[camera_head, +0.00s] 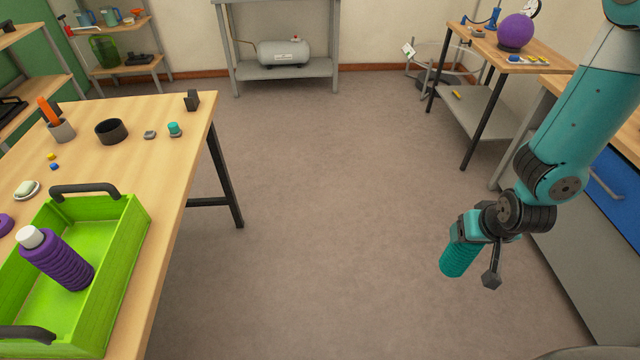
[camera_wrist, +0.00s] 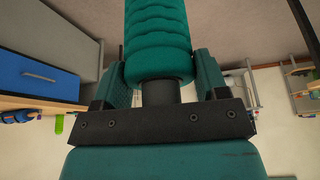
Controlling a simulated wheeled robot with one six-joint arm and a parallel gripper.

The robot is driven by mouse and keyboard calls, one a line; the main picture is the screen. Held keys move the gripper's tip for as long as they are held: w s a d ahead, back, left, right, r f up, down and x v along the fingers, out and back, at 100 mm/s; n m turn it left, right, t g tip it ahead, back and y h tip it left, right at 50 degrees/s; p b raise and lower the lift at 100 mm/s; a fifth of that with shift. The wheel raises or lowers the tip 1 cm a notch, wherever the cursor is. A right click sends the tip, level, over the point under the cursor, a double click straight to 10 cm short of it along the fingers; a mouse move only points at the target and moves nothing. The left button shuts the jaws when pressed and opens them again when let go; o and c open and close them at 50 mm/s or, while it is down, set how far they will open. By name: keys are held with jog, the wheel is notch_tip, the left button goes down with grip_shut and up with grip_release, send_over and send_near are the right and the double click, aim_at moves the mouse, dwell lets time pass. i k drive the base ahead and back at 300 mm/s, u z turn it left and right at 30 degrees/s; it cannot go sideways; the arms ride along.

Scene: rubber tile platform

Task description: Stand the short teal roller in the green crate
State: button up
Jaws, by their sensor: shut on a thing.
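My gripper (camera_head: 474,226) is at the right in the head view, over the floor and well away from the crate. It is shut on the short teal roller (camera_head: 456,260), which hangs below it, tilted in the picture. In the wrist view the ribbed teal roller (camera_wrist: 157,40) sits between the two fingers of my gripper (camera_wrist: 162,78); its far end is cut off by the frame. The green crate (camera_head: 128,235) is on the wooden table at the left, cut off by the picture edge. A purple ribbed bottle (camera_head: 62,262) with a white cap leans inside it.
The crate has dark handles (camera_head: 85,189). On the table (camera_head: 180,130) are a black ring-shaped bowl (camera_head: 111,130), a cup with an orange stick (camera_head: 61,130), and a small teal-topped item (camera_head: 174,129). Open floor (camera_head: 320,200) lies between table and arm. A blue-drawer cabinet (camera_head: 605,190) stands right.

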aim_at(62, 321)
jog(key=z, duration=0.2)
jog(key=i, duration=2)
jog(key=u, duration=3.95)
